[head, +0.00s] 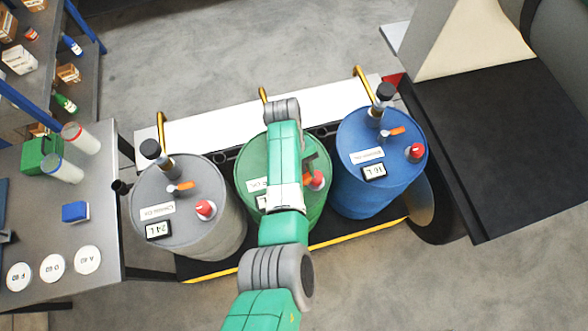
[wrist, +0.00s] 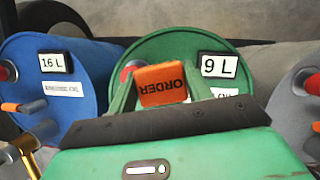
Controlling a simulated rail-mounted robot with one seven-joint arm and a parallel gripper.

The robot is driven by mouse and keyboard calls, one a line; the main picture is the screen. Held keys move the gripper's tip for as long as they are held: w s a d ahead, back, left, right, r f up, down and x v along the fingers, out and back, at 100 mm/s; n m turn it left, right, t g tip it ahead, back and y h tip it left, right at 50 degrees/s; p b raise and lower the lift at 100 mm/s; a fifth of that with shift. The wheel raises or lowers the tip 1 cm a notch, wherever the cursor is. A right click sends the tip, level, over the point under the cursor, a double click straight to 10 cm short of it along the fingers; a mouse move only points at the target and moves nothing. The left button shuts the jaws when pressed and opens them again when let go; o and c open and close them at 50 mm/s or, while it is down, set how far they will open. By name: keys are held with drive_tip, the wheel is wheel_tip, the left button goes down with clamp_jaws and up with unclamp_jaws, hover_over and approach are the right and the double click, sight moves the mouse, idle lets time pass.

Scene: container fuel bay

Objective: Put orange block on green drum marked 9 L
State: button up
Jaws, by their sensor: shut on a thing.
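The green drum (head: 251,166) stands in the middle of the row of drums, partly hidden by my arm in the head view. In the wrist view the green drum (wrist: 160,50) shows its 9 L plate (wrist: 219,66). The orange block (wrist: 162,84), with ORDER printed on it, is held between the fingers of my gripper (wrist: 161,88). It appears in front of the green drum's top; I cannot tell whether it touches it.
A grey drum (head: 180,215) marked 24 L stands on the left and a blue drum (head: 365,145) marked 16 L on the right. The drum tops carry red caps, orange-handled taps and pipes. A workbench (head: 100,230) with several small items stands at the far left.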

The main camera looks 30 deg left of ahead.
drive_tip(key=s+a+n+p, duration=0.1)
drive_tip(key=a+n, duration=0.1)
drive_tip(key=s+a+n+t, duration=0.1)
drive_tip(key=s+a+n, duration=0.1)
drive_tip(key=s+a+n+t+p, duration=0.1)
drive_tip(key=s+a+n, duration=0.1)
drive_tip(key=a, duration=0.1)
drive_tip(key=shift+s+f+h+p, duration=0.25)
drive_tip(key=shift+f+h+p, duration=0.05)
drive_tip(key=shift+f, duration=0.05)
drive_tip(key=s+a+n+t+y+p, duration=0.1)
drive_tip(key=s+a+n+t+p, duration=0.2)
drive_tip(key=s+a+n, duration=0.45)
drive_tip(key=shift+n, duration=0.85)
drive_tip(key=w+d, duration=0.2)
drive_tip(key=d, duration=0.2)
drive_tip(key=w+d+f+b, duration=0.1)
drive_tip(key=w+d, duration=0.2)
drive_tip(key=d, duration=0.2)
drive_tip(key=w+d+f+b, duration=0.1)
drive_tip(key=w+d, duration=0.2)
drive_tip(key=d, duration=0.2)
drive_tip(key=shift+w+f, duration=0.1)
drive_tip(key=shift+w, duration=0.1)
